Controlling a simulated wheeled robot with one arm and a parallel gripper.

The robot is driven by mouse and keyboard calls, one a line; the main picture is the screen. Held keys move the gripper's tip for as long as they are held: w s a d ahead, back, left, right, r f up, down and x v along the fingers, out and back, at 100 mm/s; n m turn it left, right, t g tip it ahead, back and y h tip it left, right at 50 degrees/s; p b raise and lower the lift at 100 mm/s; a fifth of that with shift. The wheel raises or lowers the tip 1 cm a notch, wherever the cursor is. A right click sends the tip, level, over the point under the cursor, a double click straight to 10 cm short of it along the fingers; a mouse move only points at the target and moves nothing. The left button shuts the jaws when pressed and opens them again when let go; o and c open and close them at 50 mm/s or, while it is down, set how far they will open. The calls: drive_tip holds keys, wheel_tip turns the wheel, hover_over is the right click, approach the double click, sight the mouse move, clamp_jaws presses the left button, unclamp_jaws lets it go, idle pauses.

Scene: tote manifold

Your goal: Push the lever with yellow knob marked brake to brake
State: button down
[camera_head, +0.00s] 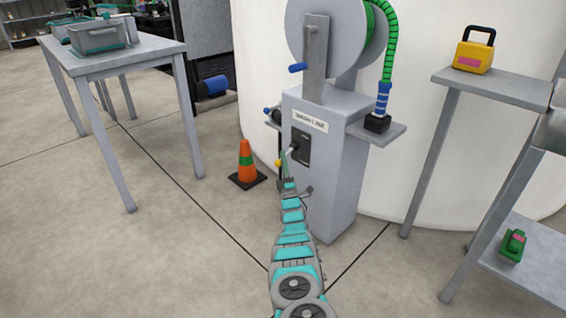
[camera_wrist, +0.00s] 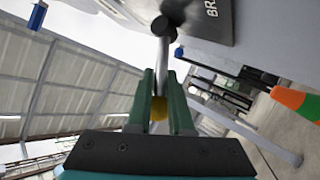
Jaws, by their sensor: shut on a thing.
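The lever (camera_wrist: 162,66) is a grey rod with a yellow knob (camera_wrist: 159,108). In the wrist view it runs from a dark pivot near the top down between the green fingers of my gripper (camera_wrist: 161,78). My gripper is shut on the lever, with the knob between the fingers near the palm. A dark plate (camera_wrist: 208,22) beside the pivot carries partly cut-off lettering starting "BR". In the head view my gripper (camera_head: 289,156) is at the dark panel (camera_head: 302,146) on the grey cabinet, and a yellow spot, apparently the knob (camera_head: 279,162), shows beside it.
The grey cabinet (camera_head: 334,180) carries a hose reel (camera_head: 325,35) and a side shelf (camera_head: 388,132) under the hose nozzle. An orange cone (camera_head: 246,163) stands close left of it. Tables stand at left (camera_head: 120,58) and right (camera_head: 490,84). The floor between cone and left table is clear.

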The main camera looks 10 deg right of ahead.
drive_tip(key=shift+w+a+f+n+y+b, duration=0.15)
drive_tip(key=shift+f+n+y+b, duration=0.1)
drive_tip(key=shift+n+y+b, duration=0.45)
drive_tip(key=shift+s+a+f+n+y+b, duration=0.1)
drive_tip(key=shift+f+n+y+b, duration=0.2)
drive_tip(key=shift+n+y+b, duration=0.3)
drive_tip(key=shift+w+a+f+n+y+b, duration=0.15)
drive_tip(key=shift+f+n+y+b, duration=0.1)
drive_tip(key=shift+n+y+b, duration=0.4)
drive_tip(key=shift+n+y, duration=0.35)
drive_tip(key=shift+y, duration=0.1)
drive_tip(key=c, duration=0.8)
unclamp_jaws()
drive_tip(key=shift+c, duration=0.2)
drive_tip(key=shift+d+r, duration=0.1)
drive_tip(key=shift+d, duration=0.1)
drive_tip(key=v, duration=0.8)
drive_tip(key=shift+a+p, duration=0.15)
drive_tip(key=shift+p, duration=0.2)
